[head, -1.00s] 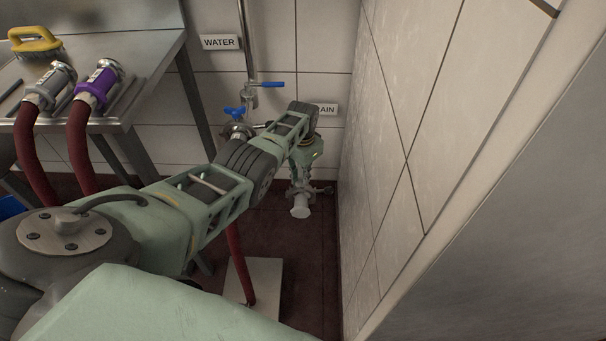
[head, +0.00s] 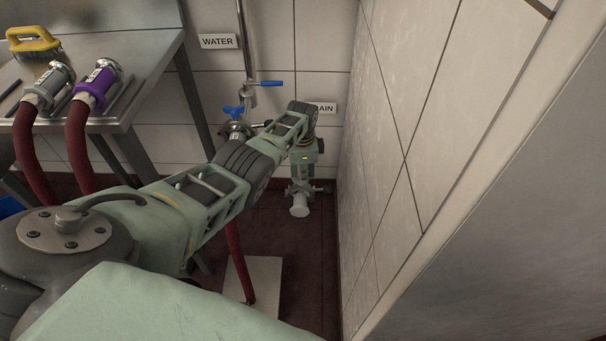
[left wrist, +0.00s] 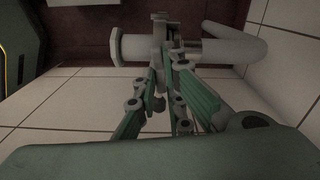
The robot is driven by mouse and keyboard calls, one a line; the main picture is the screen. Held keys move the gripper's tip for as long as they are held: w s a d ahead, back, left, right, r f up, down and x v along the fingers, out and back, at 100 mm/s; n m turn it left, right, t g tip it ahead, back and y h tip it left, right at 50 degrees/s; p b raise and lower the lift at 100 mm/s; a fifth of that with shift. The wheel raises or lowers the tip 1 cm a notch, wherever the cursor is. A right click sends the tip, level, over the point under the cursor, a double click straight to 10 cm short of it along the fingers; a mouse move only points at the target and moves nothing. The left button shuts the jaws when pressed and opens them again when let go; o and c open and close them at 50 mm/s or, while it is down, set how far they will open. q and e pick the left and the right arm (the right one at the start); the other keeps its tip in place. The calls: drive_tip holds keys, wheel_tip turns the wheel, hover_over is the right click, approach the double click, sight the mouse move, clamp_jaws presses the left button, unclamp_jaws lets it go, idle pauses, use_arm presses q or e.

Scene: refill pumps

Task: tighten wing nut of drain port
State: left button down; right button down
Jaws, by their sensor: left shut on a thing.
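The drain port (head: 299,208) is a pale pipe stub with a flanged open end, low by the wall corner under the DRAIN sign. My left gripper (head: 300,184) points down at the clamp around the port from above. In the left wrist view the drain port (left wrist: 132,46) lies sideways, with the clamp (left wrist: 160,38) around it. There the left gripper's fingers (left wrist: 170,68) are closed together at the clamp, shut on its wing nut. The fingers largely hide the wing nut, so its tightness cannot be seen. My right gripper is not in view.
A tiled wall (head: 400,160) stands close on the right. The water port with a blue valve handle (head: 234,113) is left of the drain, a red hose hanging below it. A steel table (head: 150,62) at left bears two hose couplings and a yellow brush (head: 34,40).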

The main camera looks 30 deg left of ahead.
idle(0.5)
use_arm(q)
drive_tip(key=c, duration=1.8)
unclamp_jaws()
drive_tip(key=shift+c, duration=0.2)
